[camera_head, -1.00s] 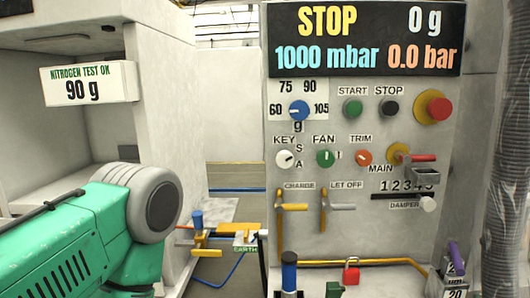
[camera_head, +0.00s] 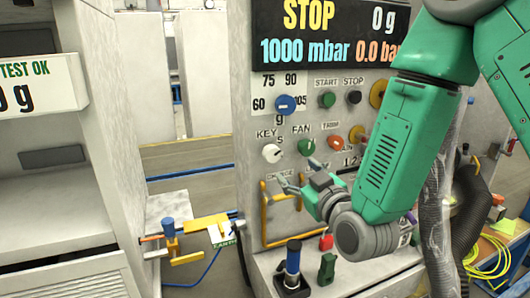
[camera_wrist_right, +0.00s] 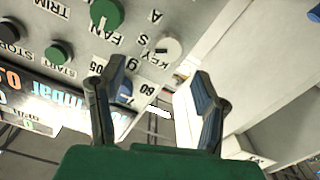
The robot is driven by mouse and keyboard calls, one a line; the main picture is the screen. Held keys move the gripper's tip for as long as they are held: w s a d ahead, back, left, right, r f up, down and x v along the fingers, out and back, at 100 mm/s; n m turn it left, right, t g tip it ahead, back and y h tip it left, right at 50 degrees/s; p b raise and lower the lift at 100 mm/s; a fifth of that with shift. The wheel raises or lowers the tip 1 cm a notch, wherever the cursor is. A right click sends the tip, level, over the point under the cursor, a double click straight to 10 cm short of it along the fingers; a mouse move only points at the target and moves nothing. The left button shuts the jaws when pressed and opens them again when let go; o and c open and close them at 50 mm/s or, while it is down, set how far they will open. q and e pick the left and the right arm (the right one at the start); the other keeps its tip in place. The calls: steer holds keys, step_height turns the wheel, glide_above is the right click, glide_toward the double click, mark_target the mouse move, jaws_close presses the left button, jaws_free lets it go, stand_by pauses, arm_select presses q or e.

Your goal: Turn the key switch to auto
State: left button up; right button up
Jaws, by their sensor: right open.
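The key switch (camera_head: 271,153) is a small round white knob on the grey control panel, below the blue dial. Its label KEY is at upper left, with a letter S visible at right. The knob also shows in the right wrist view (camera_wrist_right: 168,48), with S and A beside it. My right gripper (camera_head: 296,174) is open and empty, a little below and right of the knob, in front of the panel. In the wrist view its two fingers (camera_wrist_right: 158,75) are spread, and the knob appears beyond the gap between them. My left gripper is out of view.
The green FAN knob (camera_head: 306,147), orange TRIM knob (camera_head: 335,143) and blue dial (camera_head: 286,104) are close by. The yellow CHARGE handle (camera_head: 265,215) is below the key.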

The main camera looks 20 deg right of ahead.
mark_target(269, 155)
steer(key=w, duration=0.4)
steer(key=shift+w+a, duration=0.1)
steer(key=shift+a, duration=0.05)
steer(key=w, duration=0.2)
steer(key=w+a, duration=0.2)
steer(key=w, duration=0.1)
steer(key=shift+w+a+r, duration=0.15)
steer(key=shift+w+r, duration=0.15)
steer(key=shift+w, duration=0.05)
steer(key=shift+w+d, duration=0.2)
steer(key=shift+w, duration=0.1)
steer(key=shift+w+d+f, duration=0.1)
steer(key=shift+w+d, duration=0.05)
steer(key=shift+d, duration=0.25)
steer(key=shift+w+d+f, duration=0.1)
steer(key=shift+w+d, duration=0.05)
steer(key=shift+d, duration=0.25)
steer(key=shift+d+f, duration=0.1)
steer(key=shift+d, duration=0.3)
steer(key=shift+a, duration=0.5)
steer(key=c, duration=1.1)
steer(key=shift+a+r+p, duration=0.2)
steer(key=shift+a+p, duration=0.1)
steer(key=shift+a, duration=0.1)
steer(key=shift+c, duration=0.3)
steer(key=shift+d, duration=0.35)
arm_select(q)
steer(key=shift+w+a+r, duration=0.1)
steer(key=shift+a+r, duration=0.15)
